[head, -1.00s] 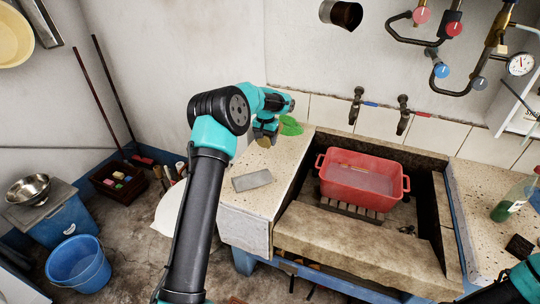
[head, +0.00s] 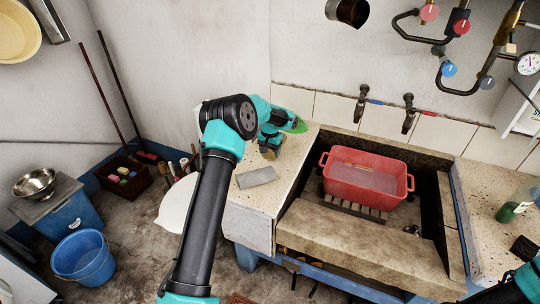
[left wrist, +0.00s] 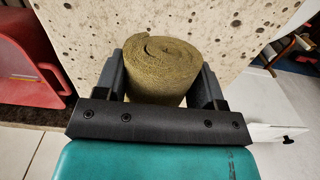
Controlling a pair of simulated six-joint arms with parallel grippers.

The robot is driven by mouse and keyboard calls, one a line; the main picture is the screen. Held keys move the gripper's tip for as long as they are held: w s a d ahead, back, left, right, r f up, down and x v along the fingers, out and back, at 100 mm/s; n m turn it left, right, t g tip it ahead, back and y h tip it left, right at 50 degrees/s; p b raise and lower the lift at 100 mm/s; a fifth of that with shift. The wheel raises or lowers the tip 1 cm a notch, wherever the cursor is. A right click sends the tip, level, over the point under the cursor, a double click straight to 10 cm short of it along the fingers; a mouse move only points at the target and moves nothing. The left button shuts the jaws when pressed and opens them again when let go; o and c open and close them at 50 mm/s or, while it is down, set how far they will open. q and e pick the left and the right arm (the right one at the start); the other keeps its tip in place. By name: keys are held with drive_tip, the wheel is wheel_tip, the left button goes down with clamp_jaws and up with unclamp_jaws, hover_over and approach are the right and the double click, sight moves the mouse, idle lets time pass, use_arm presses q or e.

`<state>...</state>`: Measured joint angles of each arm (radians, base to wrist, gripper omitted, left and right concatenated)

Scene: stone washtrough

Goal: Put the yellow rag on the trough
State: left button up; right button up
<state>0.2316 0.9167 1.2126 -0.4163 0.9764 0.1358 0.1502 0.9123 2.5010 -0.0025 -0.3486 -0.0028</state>
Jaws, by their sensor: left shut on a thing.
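The yellow rag (left wrist: 160,68) is an olive-yellow roll with its spiral end facing the left wrist camera. My left gripper (left wrist: 160,82) is shut on it, one finger on each side. In the head view the left gripper (head: 269,142) is over the speckled counter left of the trough, with a little of the rag (head: 270,154) showing below it. I cannot tell whether the rag touches the counter. The stone trough (head: 345,238) lies to the right, with a broad stone front ledge. My right arm shows only at the lower right edge; its gripper is out of view.
A red tub (head: 368,192) of water stands on slats inside the trough. A grey block (head: 256,177) lies on the counter in front of the left gripper, and a green item (head: 298,126) lies behind it. Taps (head: 408,115) stick out above the trough. The front ledge is clear.

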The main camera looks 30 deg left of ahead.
use_arm(q)
drive_tip(key=shift+f, duration=1)
drive_tip(key=shift+f, duration=0.1)
drive_tip(key=o, duration=1)
wheel_tip(320, 180, up, 12)
drive_tip(key=shift+r, duration=0.1)
